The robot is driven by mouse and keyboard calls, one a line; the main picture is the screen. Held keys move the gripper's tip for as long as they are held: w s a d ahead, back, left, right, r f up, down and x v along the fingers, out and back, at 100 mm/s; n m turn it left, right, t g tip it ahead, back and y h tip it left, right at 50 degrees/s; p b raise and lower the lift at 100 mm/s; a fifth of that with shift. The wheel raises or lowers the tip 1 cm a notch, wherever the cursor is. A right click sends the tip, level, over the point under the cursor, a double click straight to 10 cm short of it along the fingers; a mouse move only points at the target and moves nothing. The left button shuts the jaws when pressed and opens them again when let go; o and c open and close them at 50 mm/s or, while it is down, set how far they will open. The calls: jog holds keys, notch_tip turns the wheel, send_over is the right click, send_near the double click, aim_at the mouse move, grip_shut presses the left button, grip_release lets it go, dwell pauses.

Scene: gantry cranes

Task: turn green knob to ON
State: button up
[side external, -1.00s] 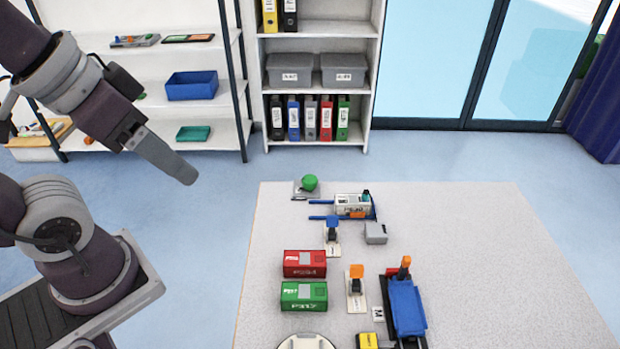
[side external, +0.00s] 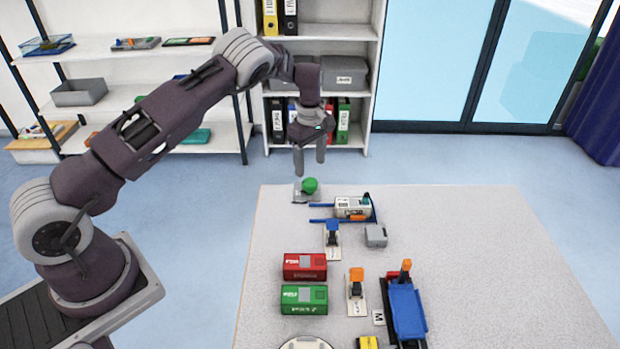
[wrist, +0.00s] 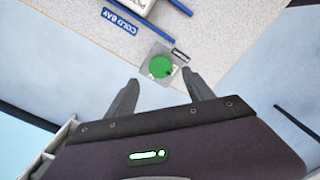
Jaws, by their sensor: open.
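The green knob (side external: 310,185) is round and sits on a small grey plate (side external: 297,197) at the far left corner of the table. In the wrist view the knob (wrist: 161,66) appears just beyond and between my fingertips, with a small dark label beside its plate; the label is too small to read. My gripper (side external: 309,163) points down above the knob, with its fingers apart and empty. The gripper (wrist: 162,84) also shows both open fingers in the wrist view. The fingers look apart from the knob.
A white block on blue rails (side external: 352,208) lies to the right of the knob. A blue-topped lever (side external: 332,230), a grey box (side external: 376,235), a red container (side external: 305,266) and a green container (side external: 303,299) stand nearer. The table's right side is clear.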

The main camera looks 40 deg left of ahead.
aim_at(310, 182)
notch_tip(310, 182, down, 6)
jog(key=shift+f, duration=0.1)
grip_shut()
jog(key=shift+m, duration=0.3)
jog(key=m, duration=0.3)
jog(key=shift+m, duration=0.4)
jog(key=m, duration=0.4)
jog(key=shift+m, duration=0.3)
jog(key=m, duration=0.4)
jog(key=shift+m, duration=2.4)
